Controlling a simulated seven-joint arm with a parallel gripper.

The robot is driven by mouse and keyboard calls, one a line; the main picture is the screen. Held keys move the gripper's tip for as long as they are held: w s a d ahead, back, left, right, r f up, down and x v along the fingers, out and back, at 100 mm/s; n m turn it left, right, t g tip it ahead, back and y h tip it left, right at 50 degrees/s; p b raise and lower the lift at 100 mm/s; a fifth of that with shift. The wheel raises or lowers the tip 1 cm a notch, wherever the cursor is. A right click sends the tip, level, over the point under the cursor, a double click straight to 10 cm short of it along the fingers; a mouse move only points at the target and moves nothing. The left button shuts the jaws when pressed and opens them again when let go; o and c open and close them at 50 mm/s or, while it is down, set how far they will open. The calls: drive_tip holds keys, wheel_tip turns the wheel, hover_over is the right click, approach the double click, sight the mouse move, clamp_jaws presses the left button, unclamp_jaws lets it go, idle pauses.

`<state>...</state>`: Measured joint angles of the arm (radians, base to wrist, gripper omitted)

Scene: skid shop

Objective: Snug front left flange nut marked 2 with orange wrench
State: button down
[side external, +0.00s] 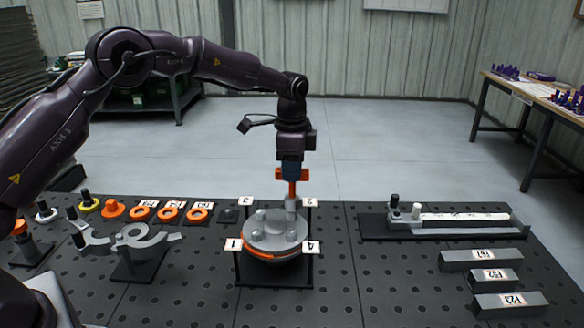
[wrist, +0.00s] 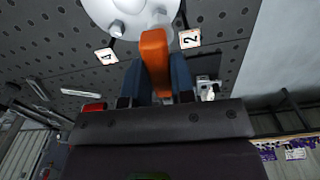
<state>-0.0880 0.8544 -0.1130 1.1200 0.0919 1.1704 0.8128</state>
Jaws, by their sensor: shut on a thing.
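My gripper (side external: 291,172) is shut on the orange wrench (side external: 292,187), which hangs upright below it. In the wrist view the orange wrench (wrist: 154,50) sits between my blue fingers. The wrench's grey lower end is at the back right of the round grey flange (side external: 262,243), beside the card marked 2 (side external: 310,202). It hides the nut there, so I cannot tell whether it is seated. Other grey nuts stand on the flange. Cards marked 3 (side external: 246,201), 1 (side external: 234,244) and 4 (side external: 311,247) stand around it. Card 2 (wrist: 190,38) also shows in the wrist view.
Left of the flange is a grey hooked part on a stand (side external: 140,238). Orange rings (side external: 170,213) with cards lie behind it. At right are a long black tray (side external: 480,232) and several grey bars (side external: 483,259). The perforated table is clear in front of the flange.

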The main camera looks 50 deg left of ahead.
drive_tip(key=shift+f, duration=1.25)
drive_tip(key=shift+m, duration=1.7)
drive_tip(key=shift+m, duration=0.4)
drive_tip(key=shift+f+m, duration=0.1)
drive_tip(key=shift+m, duration=1.2)
